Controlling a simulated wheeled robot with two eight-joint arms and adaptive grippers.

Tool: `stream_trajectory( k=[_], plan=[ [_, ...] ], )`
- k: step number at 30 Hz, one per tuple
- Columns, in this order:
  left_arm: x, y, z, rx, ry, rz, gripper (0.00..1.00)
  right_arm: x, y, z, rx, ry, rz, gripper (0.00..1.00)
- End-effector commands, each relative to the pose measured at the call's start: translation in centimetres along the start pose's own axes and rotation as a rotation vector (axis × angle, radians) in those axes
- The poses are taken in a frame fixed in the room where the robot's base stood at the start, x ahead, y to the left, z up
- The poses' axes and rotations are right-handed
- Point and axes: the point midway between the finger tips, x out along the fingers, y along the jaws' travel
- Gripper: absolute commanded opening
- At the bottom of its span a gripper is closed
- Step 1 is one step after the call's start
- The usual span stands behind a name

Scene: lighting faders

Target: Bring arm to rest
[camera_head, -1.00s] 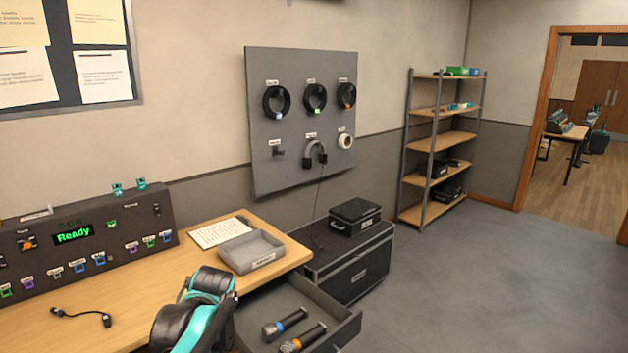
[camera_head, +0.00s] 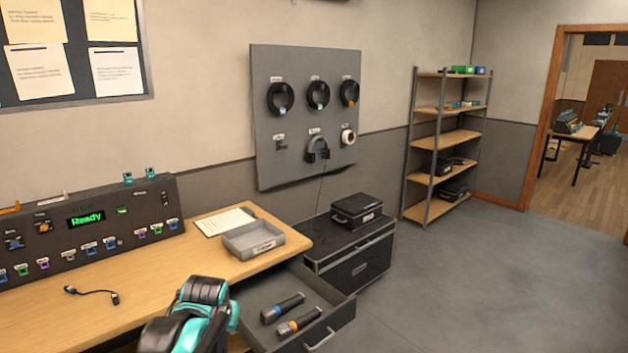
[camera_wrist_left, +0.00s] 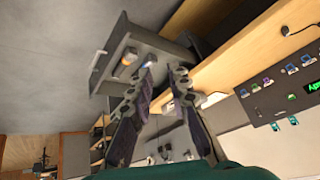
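My left arm (camera_head: 190,318), black and teal, comes up at the bottom of the head view, in front of the desk edge and beside the open drawer (camera_head: 345,309). Its fingers cannot be made out there. In the left wrist view my left gripper (camera_wrist_left: 166,72) shows two dark fingers spread apart with nothing held between them. Beyond the fingertips, the drawer (camera_wrist_left: 110,72) shows in that view. My right gripper is in neither view.
The wooden desk (camera_head: 140,292) holds a console (camera_head: 125,205) reading "Ready", a short cable (camera_head: 98,292) and a grey tray (camera_head: 258,249). Two microphones (camera_head: 283,308) lie in the drawer. A black case (camera_head: 355,210) sits on a trunk (camera_head: 358,270). Floor (camera_head: 480,290) at right is clear.

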Motion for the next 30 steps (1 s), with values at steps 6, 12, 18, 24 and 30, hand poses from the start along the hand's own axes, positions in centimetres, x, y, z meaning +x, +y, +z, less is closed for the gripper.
stream_trajectory(
  k=[6,12,18,24,30],
  plan=[
    [-1.3,0.3,2.0,-0.015,0.004,0.016,0.18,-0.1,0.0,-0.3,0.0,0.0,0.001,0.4],
    [-4.5,1.6,9.6,-0.04,0.024,0.055,0.18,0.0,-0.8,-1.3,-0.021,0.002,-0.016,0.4],
    [-5.5,3.0,17.4,-0.066,0.046,0.094,0.18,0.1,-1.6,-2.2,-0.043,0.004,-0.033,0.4],
    [-5.3,3.8,21.4,-0.08,0.057,0.114,0.18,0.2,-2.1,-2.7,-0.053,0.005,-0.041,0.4],
    [-5.3,3.9,21.8,-0.082,0.059,0.117,0.18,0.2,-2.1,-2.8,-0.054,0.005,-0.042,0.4]
  ],
)
